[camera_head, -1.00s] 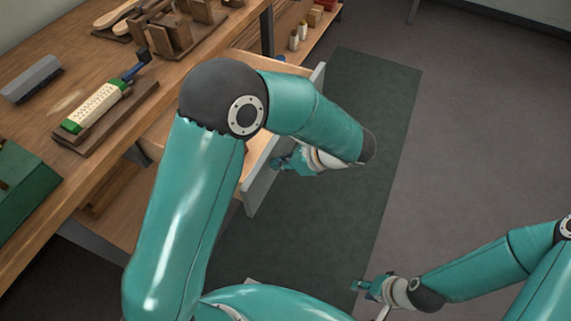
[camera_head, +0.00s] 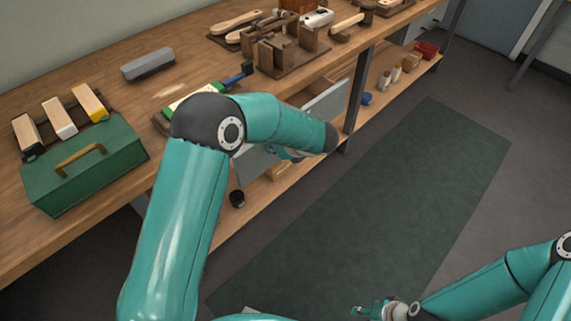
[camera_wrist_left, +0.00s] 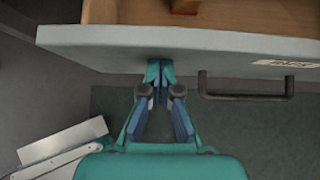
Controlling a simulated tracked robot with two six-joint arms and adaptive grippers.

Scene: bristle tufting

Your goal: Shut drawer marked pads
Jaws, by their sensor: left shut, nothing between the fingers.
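A drawer with a grey front (camera_head: 325,104) stands partly open under the bench; my left arm hides its middle. A dark bar handle (camera_wrist_left: 246,95) and a white label (camera_wrist_left: 287,63) sit right of my gripper; the label is too blurred to read surely. My left gripper (camera_head: 285,153) is shut and empty, its fingertips (camera_wrist_left: 160,68) at the front's outer face, apparently touching, left of the handle. My right gripper (camera_head: 362,312) is small at the lower edge, away from the drawer.
The wooden bench (camera_head: 85,85) holds a green toolbox (camera_head: 85,170), a grey block-shaped brush (camera_head: 147,63) and several wooden tools. A lower shelf (camera_head: 395,88) carries small bottles and a red box. The dark green floor mat (camera_head: 400,190) is clear.

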